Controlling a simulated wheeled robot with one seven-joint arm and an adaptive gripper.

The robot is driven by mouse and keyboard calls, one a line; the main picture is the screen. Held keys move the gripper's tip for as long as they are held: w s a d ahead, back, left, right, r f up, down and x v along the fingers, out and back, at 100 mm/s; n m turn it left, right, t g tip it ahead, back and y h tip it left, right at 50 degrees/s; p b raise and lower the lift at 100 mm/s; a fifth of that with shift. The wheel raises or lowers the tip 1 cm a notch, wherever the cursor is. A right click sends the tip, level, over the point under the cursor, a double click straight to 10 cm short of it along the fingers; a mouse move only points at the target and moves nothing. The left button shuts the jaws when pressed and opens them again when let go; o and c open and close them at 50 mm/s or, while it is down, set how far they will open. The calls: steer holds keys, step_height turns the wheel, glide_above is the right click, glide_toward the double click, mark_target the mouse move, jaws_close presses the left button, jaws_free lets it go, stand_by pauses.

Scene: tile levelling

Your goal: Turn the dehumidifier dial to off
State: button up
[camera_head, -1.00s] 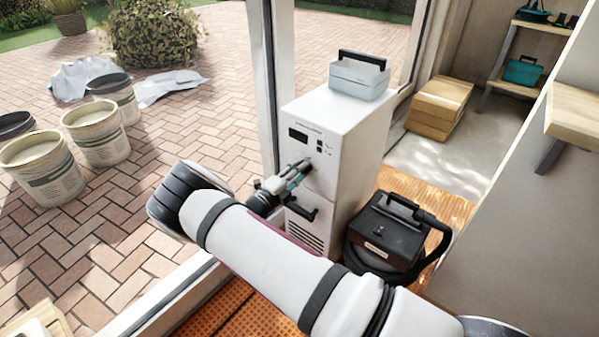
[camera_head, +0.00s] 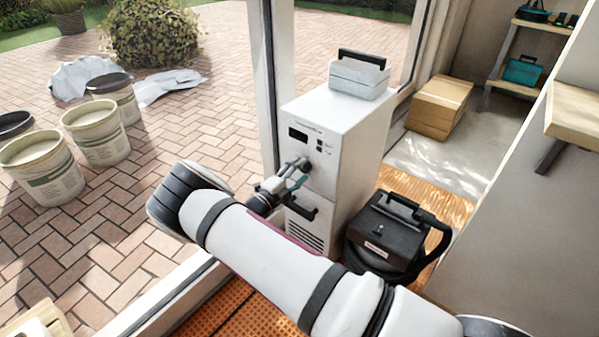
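The white dehumidifier (camera_head: 353,135) stands upright by the door frame, with a dark display and small buttons high on its front. My gripper (camera_head: 304,170) is at the front panel, just below the display and buttons, with its fingertips at or very near the panel. The dial is not clearly visible; the fingers cover that part of the panel. One finger shows above the other. Whether they are closed on the dial is too small to tell.
A grey toolbox (camera_head: 358,78) sits on top of the dehumidifier. A black vacuum-like unit (camera_head: 385,232) with a hose stands at its right. Cardboard boxes (camera_head: 438,103) lie behind. Several buckets (camera_head: 96,135) stand on the paving outside at left.

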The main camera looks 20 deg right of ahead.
steer(key=v, duration=1.2)
stand_by(0.3)
